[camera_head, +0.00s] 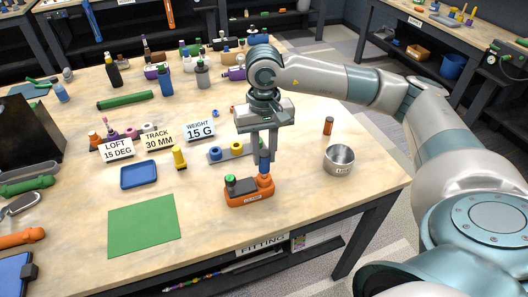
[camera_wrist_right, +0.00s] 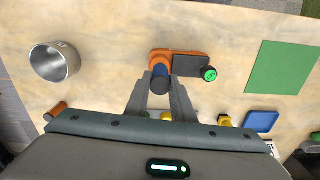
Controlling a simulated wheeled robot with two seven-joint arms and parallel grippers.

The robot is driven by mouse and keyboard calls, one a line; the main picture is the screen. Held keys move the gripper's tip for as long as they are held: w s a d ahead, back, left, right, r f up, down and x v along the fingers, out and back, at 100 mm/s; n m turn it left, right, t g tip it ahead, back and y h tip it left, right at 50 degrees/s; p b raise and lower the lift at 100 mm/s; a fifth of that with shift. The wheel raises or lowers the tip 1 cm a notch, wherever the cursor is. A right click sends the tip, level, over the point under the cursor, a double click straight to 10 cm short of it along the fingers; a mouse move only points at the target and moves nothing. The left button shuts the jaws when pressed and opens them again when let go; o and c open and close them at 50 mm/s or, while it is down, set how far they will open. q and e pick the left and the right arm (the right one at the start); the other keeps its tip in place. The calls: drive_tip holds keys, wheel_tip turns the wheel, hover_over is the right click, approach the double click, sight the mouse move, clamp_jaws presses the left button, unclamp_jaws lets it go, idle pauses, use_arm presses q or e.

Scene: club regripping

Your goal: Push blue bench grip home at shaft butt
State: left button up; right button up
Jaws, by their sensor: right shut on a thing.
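The blue bench grip (camera_head: 265,167) stands upright at the right end of the orange bench fixture (camera_head: 250,198). Its dark round top (camera_wrist_right: 159,85) and blue side (camera_wrist_right: 161,72) show in the right wrist view. My right gripper (camera_head: 264,153) points down from above, with its two fingers on either side of the grip's upper part, shut on it. In the right wrist view the fingertips (camera_wrist_right: 161,84) flank the grip. The shaft butt cannot be made out; how far the grip sits down is hidden. My left gripper is in neither view.
The fixture also carries a black pad and a green knob (camera_head: 230,178). A grey holder with blue and yellow rings (camera_head: 236,148) stands close behind. A metal cup (camera_head: 339,160) and a brown cylinder (camera_head: 328,126) stand right. A green mat (camera_head: 143,225) and blue tray (camera_head: 139,175) lie left.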

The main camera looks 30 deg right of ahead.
drive_tip(key=shift+f, duration=0.25)
drive_tip(key=o, duration=1.1)
drive_tip(key=shift+c, duration=0.2)
drive_tip(key=shift+r, duration=0.15)
drive_tip(key=shift+r, duration=0.5)
wheel_tip(320, 180, up, 2)
drive_tip(key=shift+r+b, duration=0.15)
drive_tip(key=shift+b, duration=0.45)
wheel_tip(320, 180, up, 5)
drive_tip(key=shift+f+b, duration=0.1)
drive_tip(key=shift+b, duration=0.55)
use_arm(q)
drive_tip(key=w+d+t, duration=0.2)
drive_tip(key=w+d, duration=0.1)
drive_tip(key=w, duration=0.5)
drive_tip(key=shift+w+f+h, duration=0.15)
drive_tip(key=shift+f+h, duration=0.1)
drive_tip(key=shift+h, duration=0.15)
use_arm(e)
wheel_tip(320, 180, up, 9)
